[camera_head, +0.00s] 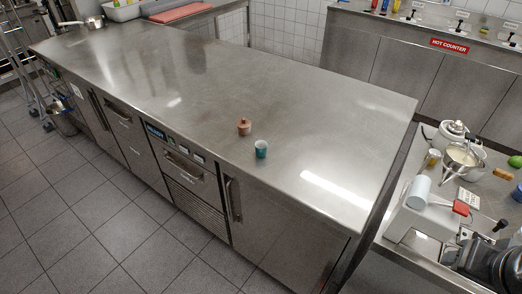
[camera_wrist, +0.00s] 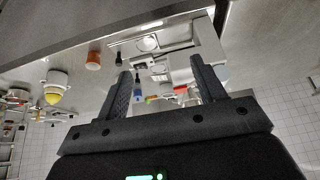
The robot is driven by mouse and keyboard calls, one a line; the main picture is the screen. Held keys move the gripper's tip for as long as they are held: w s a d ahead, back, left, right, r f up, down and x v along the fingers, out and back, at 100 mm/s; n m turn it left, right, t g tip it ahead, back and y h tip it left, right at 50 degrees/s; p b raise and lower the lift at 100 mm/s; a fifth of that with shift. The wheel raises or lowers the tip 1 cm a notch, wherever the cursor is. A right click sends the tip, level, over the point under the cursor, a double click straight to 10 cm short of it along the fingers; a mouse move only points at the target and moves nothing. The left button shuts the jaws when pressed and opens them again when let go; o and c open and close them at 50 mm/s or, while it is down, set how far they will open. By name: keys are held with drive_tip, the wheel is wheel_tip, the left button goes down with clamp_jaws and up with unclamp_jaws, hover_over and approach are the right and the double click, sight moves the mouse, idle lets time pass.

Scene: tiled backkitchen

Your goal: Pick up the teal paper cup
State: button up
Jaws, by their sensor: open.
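The teal paper cup (camera_head: 261,149) stands upright on the steel counter (camera_head: 330,110), close to its front edge. A small copper-brown pot-like object (camera_head: 244,127) stands just behind it to the left, apart from it. My gripper (camera_wrist: 160,75) shows in the wrist view with its two dark fingers spread and nothing between them. The gripper does not show in the head view, and the teal cup does not show in the wrist view, so I cannot tell the distance between them.
A side bench at the right holds a whisk, a bowl (camera_head: 462,155), a light blue cylinder (camera_head: 418,192) and machines. A red board (camera_head: 178,12) lies at the back left. A hot counter (camera_head: 420,70) stands behind. Most of the steel counter is bare, and the tiled floor in front is clear.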

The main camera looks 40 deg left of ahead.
drive_tip(key=w+a+r, duration=0.4)
drive_tip(key=w+a, duration=0.4)
drive_tip(key=w, duration=0.2)
drive_tip(key=n+g+y, duration=0.1)
drive_tip(key=n, duration=0.2)
hover_over(261, 145)
drive_tip(key=s+d, duration=0.3)
drive_tip(key=s, duration=0.2)
wheel_tip(261, 145, down, 12)
drive_tip(key=x, duration=0.7)
drive_tip(key=a+x, duration=0.1)
drive_tip(key=x, duration=0.2)
drive_tip(key=shift+a+f, duration=0.1)
drive_tip(key=shift+f, duration=0.25)
drive_tip(key=shift+s, duration=0.1)
drive_tip(key=shift+c, duration=0.3)
drive_tip(key=c, duration=1)
drive_tip(key=shift+o, duration=0.2)
